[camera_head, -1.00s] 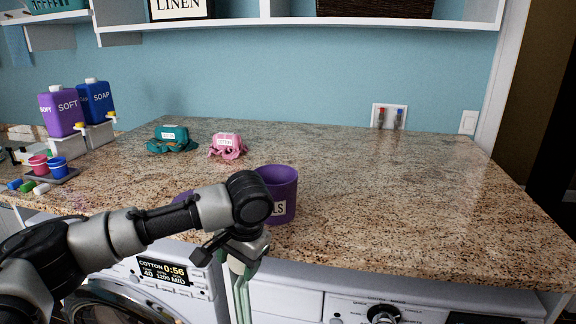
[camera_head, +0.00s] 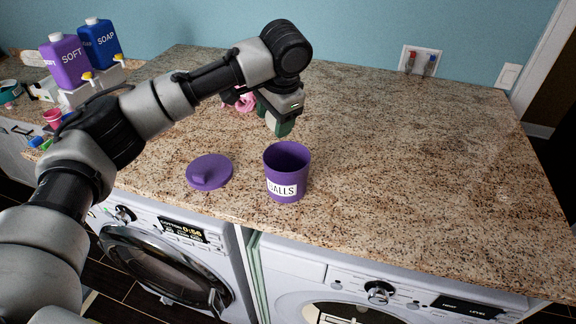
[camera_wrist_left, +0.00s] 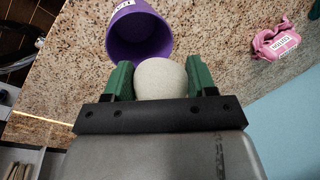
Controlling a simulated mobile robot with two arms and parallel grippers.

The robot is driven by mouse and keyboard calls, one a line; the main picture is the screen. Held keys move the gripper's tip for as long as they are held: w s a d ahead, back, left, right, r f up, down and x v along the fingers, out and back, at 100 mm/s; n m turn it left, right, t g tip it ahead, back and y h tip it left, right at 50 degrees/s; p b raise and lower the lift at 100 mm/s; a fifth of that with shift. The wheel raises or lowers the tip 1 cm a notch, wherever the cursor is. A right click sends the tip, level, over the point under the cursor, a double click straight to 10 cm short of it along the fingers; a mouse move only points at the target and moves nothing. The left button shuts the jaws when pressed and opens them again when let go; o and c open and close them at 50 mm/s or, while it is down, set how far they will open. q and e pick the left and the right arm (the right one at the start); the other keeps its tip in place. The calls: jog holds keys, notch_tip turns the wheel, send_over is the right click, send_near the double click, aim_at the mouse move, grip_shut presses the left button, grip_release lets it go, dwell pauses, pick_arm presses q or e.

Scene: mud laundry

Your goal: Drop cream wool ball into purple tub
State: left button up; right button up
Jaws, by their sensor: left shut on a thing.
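The purple tub (camera_head: 287,172), labelled BALLS, stands upright and open on the granite counter near its front edge. It also shows in the left wrist view (camera_wrist_left: 139,38), just beyond the fingertips. My left gripper (camera_head: 283,124) is above the counter, just behind and above the tub in the head view. In the left wrist view its green fingers (camera_wrist_left: 160,80) are shut on the cream wool ball (camera_wrist_left: 161,79). The ball is hidden in the head view. My right gripper is not in view.
A purple lid (camera_head: 209,172) lies on the counter left of the tub. A pink bundle (camera_wrist_left: 277,41) lies behind, partly hidden by my arm in the head view. SOFT (camera_head: 67,61) and SOAP (camera_head: 101,45) bottles stand at the left. The counter's right side is clear.

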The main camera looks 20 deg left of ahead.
pick_arm(q)
jog(key=shift+s+f, duration=0.15)
jog(key=shift+f, duration=0.35)
jog(key=shift+s+f, duration=0.15)
jog(key=shift+f, duration=0.35)
jog(key=shift+x, duration=0.9)
jog(key=shift+w+d+f, duration=0.15)
jog(key=shift+w+f, duration=0.1)
jog(key=shift+f, duration=0.05)
jog(key=shift+s+f, duration=0.1)
jog(key=o, duration=1)
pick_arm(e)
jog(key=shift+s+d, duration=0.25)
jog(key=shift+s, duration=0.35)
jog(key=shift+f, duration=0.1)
